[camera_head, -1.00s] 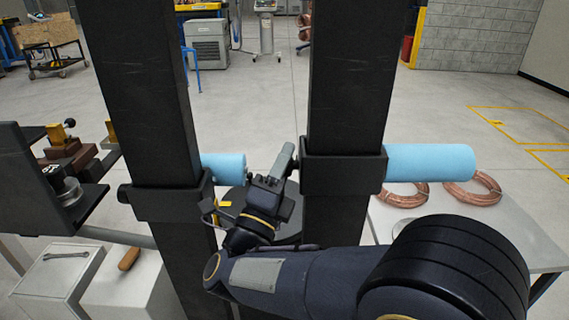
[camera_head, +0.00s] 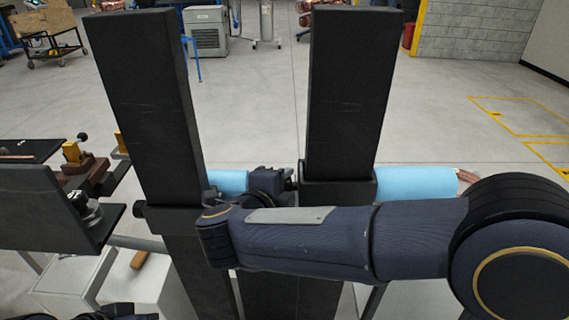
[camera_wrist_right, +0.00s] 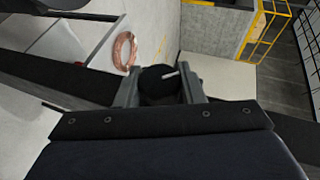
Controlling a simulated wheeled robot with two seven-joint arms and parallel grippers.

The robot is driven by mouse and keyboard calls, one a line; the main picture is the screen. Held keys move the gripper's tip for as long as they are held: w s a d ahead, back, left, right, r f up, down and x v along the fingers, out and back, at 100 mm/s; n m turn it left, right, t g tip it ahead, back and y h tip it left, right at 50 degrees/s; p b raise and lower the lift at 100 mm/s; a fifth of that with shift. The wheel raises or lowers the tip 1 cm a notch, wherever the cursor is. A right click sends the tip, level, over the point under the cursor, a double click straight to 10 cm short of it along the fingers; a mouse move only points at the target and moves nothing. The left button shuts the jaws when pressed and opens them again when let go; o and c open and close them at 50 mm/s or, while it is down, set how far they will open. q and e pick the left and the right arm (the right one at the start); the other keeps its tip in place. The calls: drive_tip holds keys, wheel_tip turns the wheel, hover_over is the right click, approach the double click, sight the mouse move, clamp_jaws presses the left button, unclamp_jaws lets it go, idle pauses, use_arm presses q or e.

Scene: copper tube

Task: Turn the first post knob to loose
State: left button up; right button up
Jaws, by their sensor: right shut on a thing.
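Two dark upright posts stand ahead, a left post (camera_head: 150,100) and a right post (camera_head: 348,90), each with a collar. My right gripper (camera_head: 287,178) is between the posts, at the left side of the right post's collar (camera_head: 338,186). In the right wrist view, a round black knob (camera_wrist_right: 155,80) with a pale marker line sits between the two fingers of this gripper (camera_wrist_right: 160,88), which is shut on it. The knob is mostly hidden in the head view. Another small knob (camera_head: 138,211) sticks out left of the left post's collar.
A dark bench bracket (camera_head: 45,205) with brass-coloured fittings stands at left. A copper coil (camera_wrist_right: 124,52) lies on a pale table at right.

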drive_tip(key=g+p, duration=0.1)
drive_tip(key=p, duration=0.2)
drive_tip(key=n+g+p, duration=0.1)
drive_tip(key=g+p, duration=0.1)
drive_tip(key=p, duration=0.1)
drive_tip(key=shift+r+y, duration=0.35)
drive_tip(key=shift+y, duration=0.05)
drive_tip(key=shift+f+g+p, duration=0.1)
drive_tip(key=shift+g+p, duration=0.2)
drive_tip(key=shift+g, duration=0.4)
drive_tip(key=shift+f+n+g, duration=0.3)
drive_tip(key=shift+n+g, duration=0.1)
drive_tip(key=shift+g, duration=0.8)
use_arm(q)
wheel_tip(320, 180, up, 9)
use_arm(e)
drive_tip(key=shift+n+g, duration=0.4)
drive_tip(key=shift+g, duration=1.4)
drive_tip(key=o, duration=1)
drive_tip(key=shift+y, duration=0.3)
